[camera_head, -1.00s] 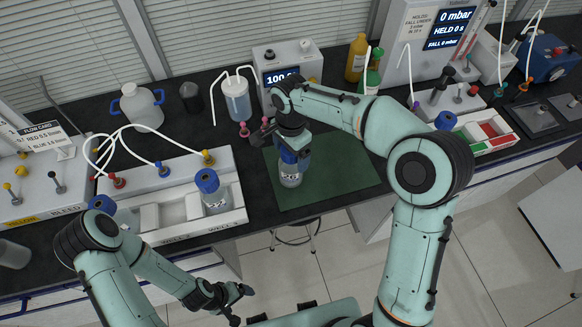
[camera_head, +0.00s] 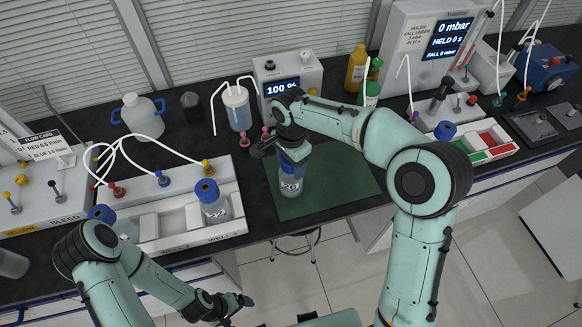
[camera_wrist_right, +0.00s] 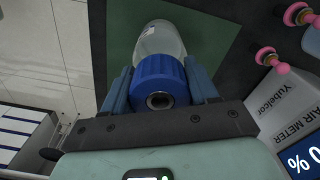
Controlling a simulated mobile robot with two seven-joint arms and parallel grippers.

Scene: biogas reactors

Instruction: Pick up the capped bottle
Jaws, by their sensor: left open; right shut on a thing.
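The capped bottle (camera_head: 291,187) is clear with a blue cap and a dark-printed label. It stands upright over the green mat (camera_head: 335,187); I cannot tell whether its base touches the mat. My right gripper (camera_head: 292,158) comes down from above and is shut on the bottle at its cap. In the right wrist view the blue cap (camera_wrist_right: 159,82) sits between the two blue fingers, with the clear body beyond it. My left gripper (camera_head: 240,307) is open and empty in front of the bench, low in the head view.
Another blue-capped bottle (camera_head: 214,204) stands in the white well rack (camera_head: 150,215) at the left. A tubed jar (camera_head: 238,108) and a display box (camera_head: 295,75) stand behind the mat. A red-and-green sectioned tray (camera_head: 500,145) lies to the right.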

